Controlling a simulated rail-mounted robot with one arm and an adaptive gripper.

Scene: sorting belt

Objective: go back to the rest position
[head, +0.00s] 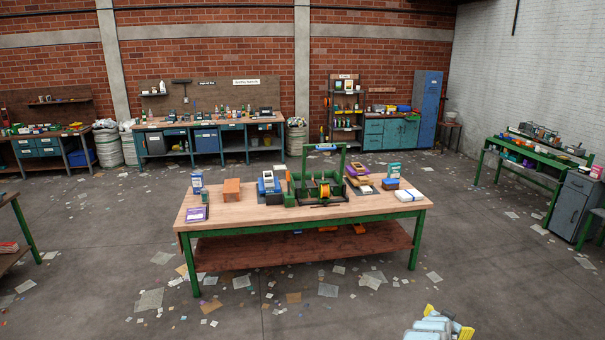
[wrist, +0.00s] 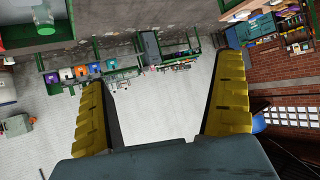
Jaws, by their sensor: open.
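My gripper (head: 447,320) shows at the bottom right edge of the head view, low in front of the table and to its right, partly cut off by the frame. In the wrist view my gripper (wrist: 165,100) has its two yellow fingers wide apart with nothing between them. It is open and empty. The wrist view is tilted and looks across the room to a pale wall and far benches. The wooden table (head: 240,220) with green legs stands in the middle of the head view, apart from my gripper.
The table carries a green-framed device (head: 322,188), a purple book (head: 196,214), an orange stand (head: 232,188) and several small boxes. A green bench (head: 530,170) and grey cabinet (head: 572,208) stand at the right. Papers litter the floor. The floor around the table is otherwise open.

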